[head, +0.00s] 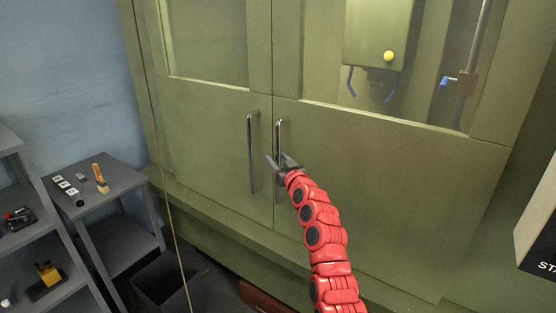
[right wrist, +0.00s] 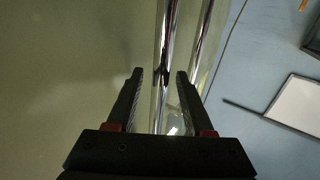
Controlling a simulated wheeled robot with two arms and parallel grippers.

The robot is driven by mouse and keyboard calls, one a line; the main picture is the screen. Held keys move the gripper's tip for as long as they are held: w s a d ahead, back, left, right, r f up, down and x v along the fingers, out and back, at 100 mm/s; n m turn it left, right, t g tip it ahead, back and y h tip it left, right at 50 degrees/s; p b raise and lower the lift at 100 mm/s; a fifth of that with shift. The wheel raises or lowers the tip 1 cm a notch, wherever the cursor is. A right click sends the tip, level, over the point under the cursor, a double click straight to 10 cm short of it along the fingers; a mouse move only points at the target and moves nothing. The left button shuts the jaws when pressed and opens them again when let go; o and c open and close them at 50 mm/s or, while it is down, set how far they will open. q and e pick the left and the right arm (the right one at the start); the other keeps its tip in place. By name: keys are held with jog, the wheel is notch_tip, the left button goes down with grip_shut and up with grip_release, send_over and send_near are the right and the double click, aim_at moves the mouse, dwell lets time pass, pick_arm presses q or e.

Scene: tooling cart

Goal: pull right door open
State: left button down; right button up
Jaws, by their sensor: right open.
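The right door (head: 390,190) is a green cabinet door with a window in its upper part. It looks shut, level with the left door (head: 215,135). Its handle (head: 279,132) is an upright chrome bar near the door's left edge. My right gripper (head: 279,163) is at the handle's middle, its red arm coming up from below. In the right wrist view the right gripper (right wrist: 159,75) is open, and a chrome bar (right wrist: 160,95) runs between its two fingers without being clamped. The gripper hides part of the handle in the head view. My left gripper is out of view.
The left door's handle (head: 251,155) stands close to the left of my right gripper. A grey side table (head: 115,185) with small items and a grey shelf (head: 45,225) are at the left. A boxlike sign (head: 540,225) is at the right edge.

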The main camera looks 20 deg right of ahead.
grip_shut()
dwell(1.4)
